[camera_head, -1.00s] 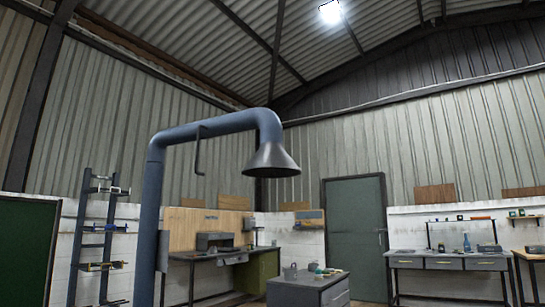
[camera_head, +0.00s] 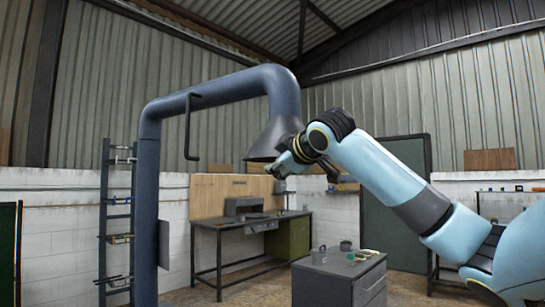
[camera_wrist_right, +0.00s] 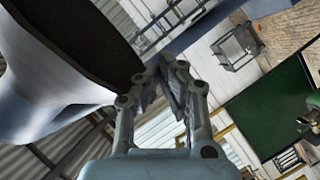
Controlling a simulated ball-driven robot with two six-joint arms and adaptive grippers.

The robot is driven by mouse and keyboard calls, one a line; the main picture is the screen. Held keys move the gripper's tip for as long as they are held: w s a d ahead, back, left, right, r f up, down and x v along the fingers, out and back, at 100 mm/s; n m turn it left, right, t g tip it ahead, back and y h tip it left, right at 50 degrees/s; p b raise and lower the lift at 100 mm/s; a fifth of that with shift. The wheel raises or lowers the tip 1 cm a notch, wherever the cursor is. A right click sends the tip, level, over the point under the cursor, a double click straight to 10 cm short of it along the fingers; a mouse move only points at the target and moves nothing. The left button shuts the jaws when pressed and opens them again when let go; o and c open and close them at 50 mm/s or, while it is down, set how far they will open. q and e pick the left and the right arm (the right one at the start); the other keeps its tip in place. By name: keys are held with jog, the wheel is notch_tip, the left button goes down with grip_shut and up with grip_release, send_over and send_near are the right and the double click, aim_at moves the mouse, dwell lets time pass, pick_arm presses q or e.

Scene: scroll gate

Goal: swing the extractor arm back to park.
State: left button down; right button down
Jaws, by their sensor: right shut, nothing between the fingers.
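The extractor arm (camera_head: 225,88) is a blue-grey pipe rising from a floor post, running right and bending down into a grey conical hood (camera_head: 272,135). A dark hooked handle (camera_head: 188,130) hangs from the pipe, left of the hood. My right gripper (camera_head: 281,172) is at the lower right rim of the hood, overlapping it in the head view; I cannot tell whether they touch. In the right wrist view the gripper (camera_wrist_right: 176,78) is shut and empty, with the hood (camera_wrist_right: 75,45) large at upper left. My left gripper is not in view.
A grey cabinet (camera_head: 335,275) with small items stands below the hood. A workbench (camera_head: 230,223) with a grey machine is behind. A rack (camera_head: 119,225) stands left of the post. A green door (camera_head: 405,170) is behind my right arm.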

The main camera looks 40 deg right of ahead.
aim_at(263, 143)
jog(key=s+a+r+n+t+p, duration=0.15)
jog(key=s+r, duration=0.25)
jog(key=r, duration=0.6)
jog(key=p+x, duration=0.1)
jog(key=x, duration=0.2)
jog(key=p+x, duration=0.2)
jog(key=x, duration=0.1)
jog(key=p+x, duration=0.1)
jog(key=x, duration=0.2)
jog(key=shift+w+a+r, duration=0.25)
jog(key=shift+w, duration=0.2)
jog(key=d+f, duration=0.1)
jog(key=d+f+p, duration=0.1)
jog(key=d, duration=0.1)
jog(key=shift+w+d+p, duration=0.1)
jog(key=shift+d+p, duration=0.2)
jog(key=shift+d+f, duration=0.15)
